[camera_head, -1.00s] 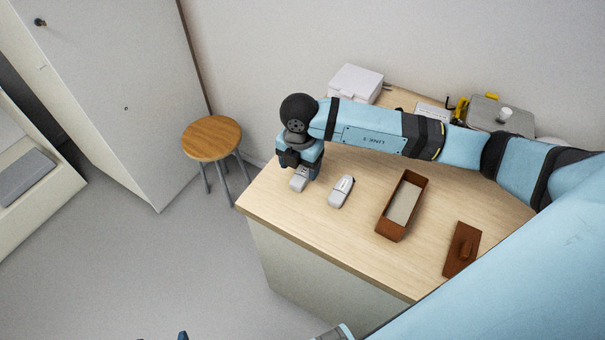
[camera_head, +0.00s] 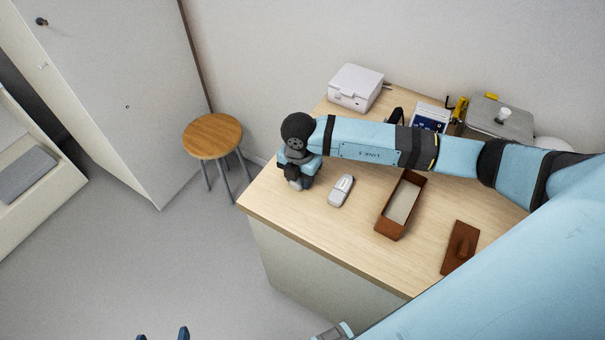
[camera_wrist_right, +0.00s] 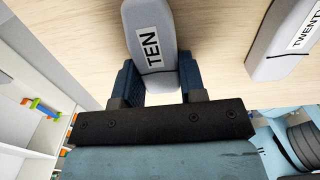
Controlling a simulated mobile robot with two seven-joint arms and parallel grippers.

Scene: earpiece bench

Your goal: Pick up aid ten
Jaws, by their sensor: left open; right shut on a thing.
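Aid ten (camera_wrist_right: 150,40) is a grey, rounded case with a white label reading TEN. In the right wrist view it sits between the two dark blue fingers of my right gripper (camera_wrist_right: 160,82), which is shut on it. In the head view my right gripper (camera_head: 297,182) is at the left end of the bench and largely hides the aid. I cannot tell whether the aid touches the bench. My left gripper (camera_head: 163,335) shows only its two spread fingertips at the bottom edge, open and away from the bench.
A similar grey aid (camera_head: 341,190), labelled TWENTY in part (camera_wrist_right: 285,40), lies just right of aid ten. A brown open box (camera_head: 386,222) and its brown lid (camera_head: 460,247) lie further right. A white box (camera_head: 356,88) stands behind. A stool (camera_head: 213,136) stands left of the bench.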

